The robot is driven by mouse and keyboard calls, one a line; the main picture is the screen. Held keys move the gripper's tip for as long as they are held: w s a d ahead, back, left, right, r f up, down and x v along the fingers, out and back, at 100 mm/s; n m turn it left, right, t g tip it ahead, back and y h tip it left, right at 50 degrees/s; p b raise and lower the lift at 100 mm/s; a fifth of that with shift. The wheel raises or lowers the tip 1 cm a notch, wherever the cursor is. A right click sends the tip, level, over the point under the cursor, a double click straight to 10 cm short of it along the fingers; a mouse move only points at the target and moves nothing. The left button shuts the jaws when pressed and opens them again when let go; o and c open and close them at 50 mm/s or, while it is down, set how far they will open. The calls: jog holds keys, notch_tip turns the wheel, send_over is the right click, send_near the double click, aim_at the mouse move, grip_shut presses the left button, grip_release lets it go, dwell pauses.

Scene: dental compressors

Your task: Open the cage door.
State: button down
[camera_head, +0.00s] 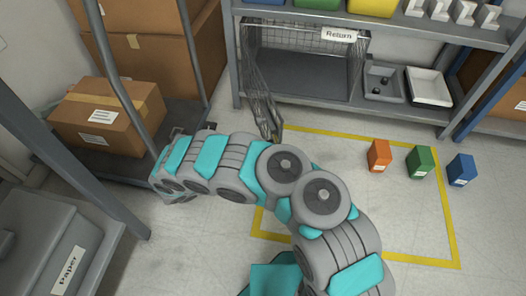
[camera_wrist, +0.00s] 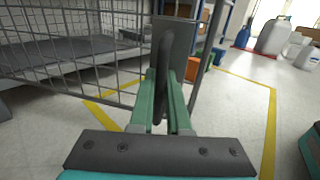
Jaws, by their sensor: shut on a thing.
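The wire-mesh cage door (camera_head: 262,90) stands swung out from the left side of the cage labelled Return (camera_head: 310,75), pointing toward me. The cage front is uncovered. In the wrist view, the door mesh (camera_wrist: 75,45) fills the left side. My gripper (camera_wrist: 162,100) is shut on the dark upright door handle (camera_wrist: 162,60), with the green fingers on both sides of it. In the head view, my arm hides my gripper and the handle cannot be made out clearly.
A trolley with cardboard boxes (camera_head: 108,115) is close to my arm at left. A grey bin labelled Paper (camera_head: 45,235) stands lower left.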

jog(key=shift+s+d, duration=0.1)
jog(key=shift+s, duration=0.05)
jog(key=c, duration=1.2)
grip_release()
jog(key=shift+o, duration=0.2)
jog(key=v, duration=0.7)
jog(key=shift+s+a, duration=0.15)
jog(key=shift+a, duration=0.25)
